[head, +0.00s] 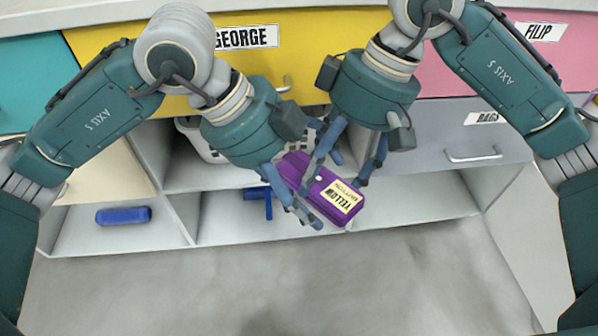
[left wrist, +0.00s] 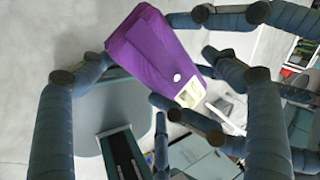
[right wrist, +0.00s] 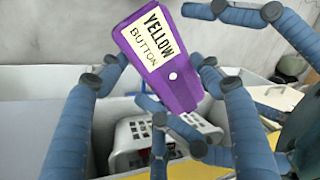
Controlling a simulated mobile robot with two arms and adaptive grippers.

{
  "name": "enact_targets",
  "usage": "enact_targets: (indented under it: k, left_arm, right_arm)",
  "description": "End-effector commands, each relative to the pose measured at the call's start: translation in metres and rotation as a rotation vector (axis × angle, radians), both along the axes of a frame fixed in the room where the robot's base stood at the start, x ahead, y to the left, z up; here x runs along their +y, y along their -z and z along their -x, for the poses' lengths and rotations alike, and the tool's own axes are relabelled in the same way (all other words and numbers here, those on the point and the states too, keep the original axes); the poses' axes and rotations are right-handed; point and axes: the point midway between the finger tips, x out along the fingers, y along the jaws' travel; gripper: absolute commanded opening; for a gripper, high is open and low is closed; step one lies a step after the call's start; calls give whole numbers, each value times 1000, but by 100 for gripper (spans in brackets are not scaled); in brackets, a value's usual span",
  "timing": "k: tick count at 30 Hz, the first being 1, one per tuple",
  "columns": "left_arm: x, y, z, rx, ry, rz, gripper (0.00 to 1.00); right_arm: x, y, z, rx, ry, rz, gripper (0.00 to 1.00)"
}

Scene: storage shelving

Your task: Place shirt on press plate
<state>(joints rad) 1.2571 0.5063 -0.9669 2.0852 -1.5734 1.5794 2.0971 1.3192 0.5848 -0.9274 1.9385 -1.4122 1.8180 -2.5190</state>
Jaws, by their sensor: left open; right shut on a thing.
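No shirt or press plate can be made out. A purple box (head: 298,165) with a "YELLOW BUTTON" label is held in the air before the shelving, between my two grippers. My right gripper (head: 338,180) is shut on the box; its fingers lie along the sides. My left gripper (head: 322,192) is open, with its fingers close around the same box. The box's plain purple face shows in the left wrist view (left wrist: 145,45), and its label faces the right wrist camera (right wrist: 160,55). The grippers' fingers overlap, and contact of the left ones cannot be told.
A yellow drawer (head: 330,50) marked GEORGE, a pink drawer (head: 475,60) marked FILIP and a grey drawer (head: 440,140) are closed behind. A white basket (right wrist: 125,150) stands in a compartment. A blue object (head: 123,215) lies in the lower left compartment. The floor (head: 290,290) in front is clear.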

Motion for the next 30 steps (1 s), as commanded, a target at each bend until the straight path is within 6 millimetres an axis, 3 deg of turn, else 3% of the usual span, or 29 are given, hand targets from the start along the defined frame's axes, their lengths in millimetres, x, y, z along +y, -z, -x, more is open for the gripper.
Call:
enact_targets:
  k: [7, 14, 18, 19, 21, 30]
  left_arm:
    - [0, 1, 0, 0, 1, 1, 88]
    - [-1, 0, 0, 0, 1, 1, 42]
    - [-1, 0, 0, 0, 2, 2, 40]
    - [-1, 0, 0, -1, 2, 3, 39]
    - [-1, 0, 0, -2, 3, 4, 32]
    - [-1, 0, 0, 0, 1, 1, 31]
  right_arm:
    - [0, 0, 0, -1, 0, -1, 27]
    - [0, 0, 0, -1, 0, -1, 27]
    - [1, 0, 0, 0, -1, -1, 27]
    - [1, 0, 0, 0, -1, -1, 70]
    - [1, 0, 0, 0, -1, -3, 84]
    - [0, -1, 0, -1, 0, -1, 86]
